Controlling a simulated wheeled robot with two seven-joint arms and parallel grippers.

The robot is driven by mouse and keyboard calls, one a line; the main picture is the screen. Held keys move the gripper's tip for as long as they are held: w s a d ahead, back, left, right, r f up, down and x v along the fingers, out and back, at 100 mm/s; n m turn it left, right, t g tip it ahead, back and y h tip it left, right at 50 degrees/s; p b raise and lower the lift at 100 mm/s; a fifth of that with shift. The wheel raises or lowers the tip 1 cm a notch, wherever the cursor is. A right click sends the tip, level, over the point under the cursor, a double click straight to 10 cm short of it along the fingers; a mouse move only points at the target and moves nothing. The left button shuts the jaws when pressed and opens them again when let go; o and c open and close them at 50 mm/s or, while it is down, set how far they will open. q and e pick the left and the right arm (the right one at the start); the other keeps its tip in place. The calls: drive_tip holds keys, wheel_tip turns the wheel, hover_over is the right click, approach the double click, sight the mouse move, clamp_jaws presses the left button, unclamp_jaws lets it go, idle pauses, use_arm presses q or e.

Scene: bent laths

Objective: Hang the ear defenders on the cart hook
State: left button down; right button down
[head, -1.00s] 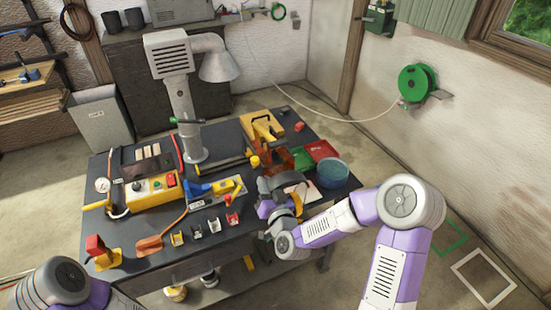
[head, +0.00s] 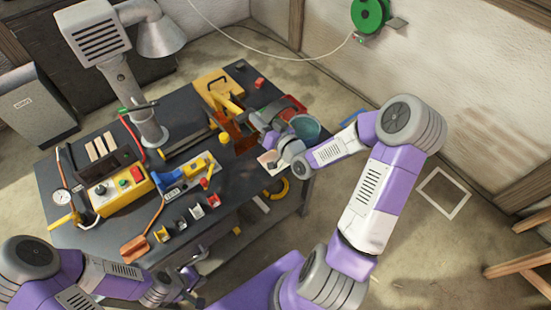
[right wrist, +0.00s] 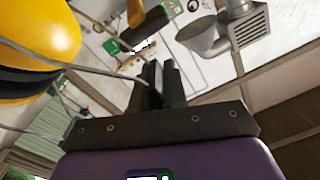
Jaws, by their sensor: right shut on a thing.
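The ear defenders show close up in the right wrist view as a yellow cup (right wrist: 35,42) with a black cushion and a thin wire band running toward the fingers. My right gripper (right wrist: 158,84) is shut on the ear defenders, with the cup to its left. In the head view, my right gripper (head: 270,142) is over the right end of the dark bench; the held ear defenders are largely hidden there. My left gripper (head: 190,281) is low in front of the bench, small and partly covered, so its opening is unclear. I cannot make out the cart hook.
The bench (head: 235,178) carries a yellow control box (head: 120,190), a blue-and-yellow tool (head: 185,175), a grey extraction arm (head: 135,100) and several small holders.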

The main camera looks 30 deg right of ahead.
wheel_tip(320, 180, down, 10)
drive_tip(key=b, duration=0.1)
drive_tip(key=shift+r, duration=0.2)
drive_tip(key=shift+w, duration=0.1)
drive_tip(key=shift+f+b, duration=0.2)
drive_tip(key=shift+b, duration=0.15)
drive_tip(key=c, duration=1.6)
unclamp_jaws()
drive_tip(key=shift+f, duration=0.15)
drive_tip(key=o, duration=0.4)
drive_tip(key=shift+o, duration=0.2)
